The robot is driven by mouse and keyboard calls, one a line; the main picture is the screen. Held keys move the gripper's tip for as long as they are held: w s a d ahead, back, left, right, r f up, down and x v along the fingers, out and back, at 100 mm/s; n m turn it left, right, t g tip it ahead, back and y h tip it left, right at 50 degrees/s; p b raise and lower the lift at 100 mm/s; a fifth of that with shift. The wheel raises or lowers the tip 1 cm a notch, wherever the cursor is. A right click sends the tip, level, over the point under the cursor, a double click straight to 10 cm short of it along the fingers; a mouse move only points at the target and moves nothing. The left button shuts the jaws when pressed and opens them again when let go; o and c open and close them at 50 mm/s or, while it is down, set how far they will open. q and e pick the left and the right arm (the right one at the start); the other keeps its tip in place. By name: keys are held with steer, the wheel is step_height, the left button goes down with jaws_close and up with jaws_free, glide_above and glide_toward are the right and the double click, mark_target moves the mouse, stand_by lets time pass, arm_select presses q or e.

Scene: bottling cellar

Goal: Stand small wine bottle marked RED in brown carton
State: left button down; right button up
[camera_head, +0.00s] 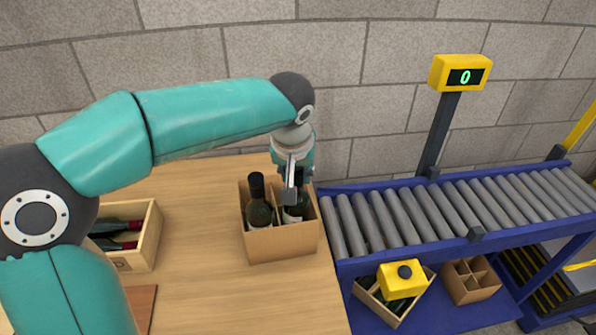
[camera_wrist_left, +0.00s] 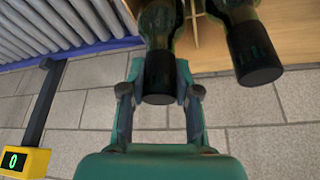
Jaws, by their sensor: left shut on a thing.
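The brown carton (camera_head: 283,246) stands open on the wooden table, near its right edge. A dark wine bottle (camera_head: 258,214) stands in its left part; its neck also shows in the wrist view (camera_wrist_left: 252,50). My left gripper (camera_head: 291,190) is over the carton's right part, shut on the neck of a second wine bottle (camera_head: 295,213). That bottle is upright with its lower part behind the carton's front wall. In the wrist view its dark neck (camera_wrist_left: 158,75) sits between the two fingers. I cannot read a RED mark on either bottle. My right gripper is out of view.
A wooden crate (camera_head: 138,262) with red-and-dark bottles lying in it is at left, partly behind my arm. A roller conveyor (camera_head: 440,215) with a display (camera_head: 461,75) reading 0 adjoins the table. Below it are cartons (camera_head: 470,285) and a yellow object (camera_head: 402,283).

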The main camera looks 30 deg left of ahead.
arm_select(q)
steer(key=shift+f, duration=0.1)
stand_by(0.3)
jaws_free()
steer(key=shift+f, duration=0.1)
stand_by(0.3)
steer(key=shift+s, duration=0.1)
stand_by(0.3)
steer(key=shift+r+p, duration=3.55)
steer(key=shift+r, duration=1.05)
steer(key=shift+f, duration=0.1)
